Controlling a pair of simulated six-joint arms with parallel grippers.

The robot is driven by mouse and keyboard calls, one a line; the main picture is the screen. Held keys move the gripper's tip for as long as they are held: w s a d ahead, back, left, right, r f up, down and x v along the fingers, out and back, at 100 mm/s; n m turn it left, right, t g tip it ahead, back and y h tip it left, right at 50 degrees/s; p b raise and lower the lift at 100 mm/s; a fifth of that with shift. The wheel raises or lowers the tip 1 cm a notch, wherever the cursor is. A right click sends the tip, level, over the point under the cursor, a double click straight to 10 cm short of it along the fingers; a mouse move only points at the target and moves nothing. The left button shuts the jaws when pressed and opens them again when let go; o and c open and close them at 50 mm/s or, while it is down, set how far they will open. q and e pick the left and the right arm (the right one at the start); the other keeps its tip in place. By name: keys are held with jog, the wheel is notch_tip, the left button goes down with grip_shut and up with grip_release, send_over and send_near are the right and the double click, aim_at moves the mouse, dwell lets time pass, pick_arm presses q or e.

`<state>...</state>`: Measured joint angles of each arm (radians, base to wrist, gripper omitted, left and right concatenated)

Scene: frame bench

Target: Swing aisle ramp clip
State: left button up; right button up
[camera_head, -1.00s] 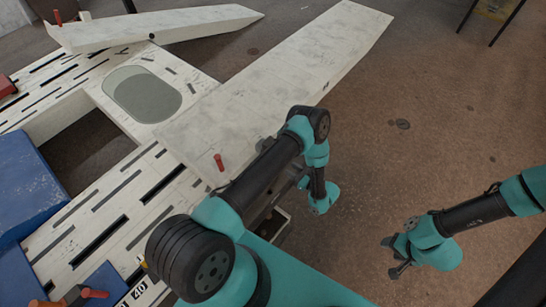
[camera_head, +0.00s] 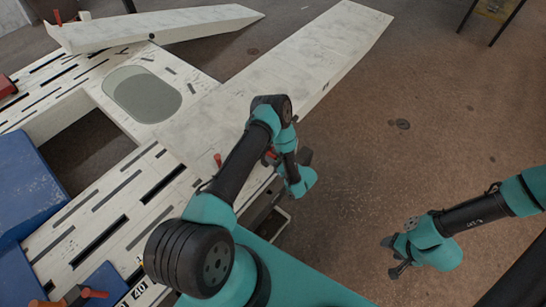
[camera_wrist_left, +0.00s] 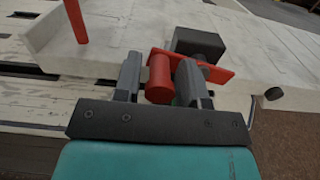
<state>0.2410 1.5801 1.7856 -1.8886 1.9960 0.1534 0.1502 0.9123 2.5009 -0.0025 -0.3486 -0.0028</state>
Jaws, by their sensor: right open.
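The red ramp clip (camera_wrist_left: 159,80), a flat bar with a round handle, sits at the edge of the white ramp (camera_head: 285,65). In the head view only a small red part (camera_head: 270,156) of it shows beside my left arm. My left gripper (camera_wrist_left: 160,75) has one finger on each side of the handle. The fingers are very close to it, but I cannot tell whether they press on it. My right gripper (camera_head: 391,257) is open and empty over the brown floor at right, far from the clip.
A red pin (camera_head: 217,160) stands upright on the white ramp; it also shows in the left wrist view (camera_wrist_left: 75,20). A black block (camera_wrist_left: 199,44) adjoins the clip. A second ramp (camera_head: 165,25) lies at the back left. Floor around my right arm is clear.

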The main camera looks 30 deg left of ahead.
pick_arm(q)
jog(key=c, duration=0.6)
jog(key=shift+c, duration=0.2)
